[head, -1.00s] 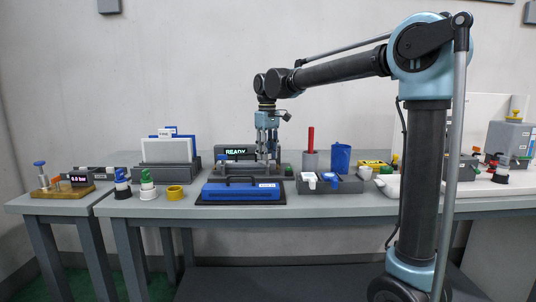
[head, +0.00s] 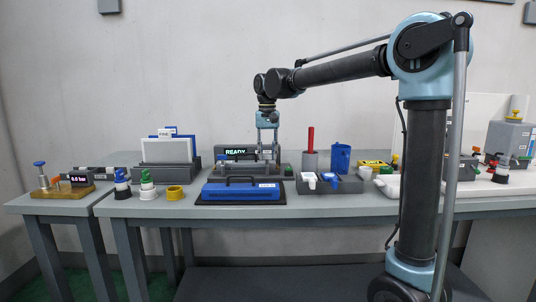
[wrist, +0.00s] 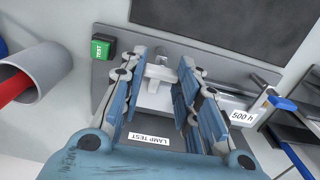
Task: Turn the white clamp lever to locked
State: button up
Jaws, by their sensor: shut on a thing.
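The white clamp lever (wrist: 158,72) shows in the wrist view, on the grey fixture (wrist: 225,70). My gripper (wrist: 160,78) is around it, one blue finger on each side, and is shut on it. Exact finger contact is hard to make out. In the head view, my gripper (head: 268,158) points straight down over the grey fixture (head: 230,179). The lever is too small and hidden to make out there. A READY display (head: 236,153) stands behind.
A green TEST button (wrist: 103,46) and a grey cup (wrist: 38,68) with a red rod are close beside the gripper. A blue block (head: 240,192) lies in front of the fixture. A grey tray (head: 345,186) with white and blue parts stands to the right.

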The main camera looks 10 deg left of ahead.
jog(key=shift+w, duration=0.1)
jog(key=shift+c, duration=0.2)
jog(key=o, duration=1)
jog(key=shift+o, duration=0.3)
notch_tip(320, 180, up, 12)
jog(key=shift+w+a+m, duration=0.15)
jog(key=shift+w+m, duration=0.15)
jog(key=shift+w, duration=0.1)
jog(key=shift+f, duration=0.1)
jog(key=f, duration=0.3)
jog(key=s+f, duration=0.1)
jog(key=f, duration=0.6)
jog(key=shift+s+f, duration=0.1)
jog(key=shift+s, duration=0.2)
jog(key=shift+o, duration=0.4)
jog(key=shift+s+d+r, duration=0.3)
jog(key=shift+s+r, duration=0.4)
jog(key=shift+r, duration=0.15)
notch_tip(320, 180, up, 19)
jog(key=shift+w+f, duration=0.2)
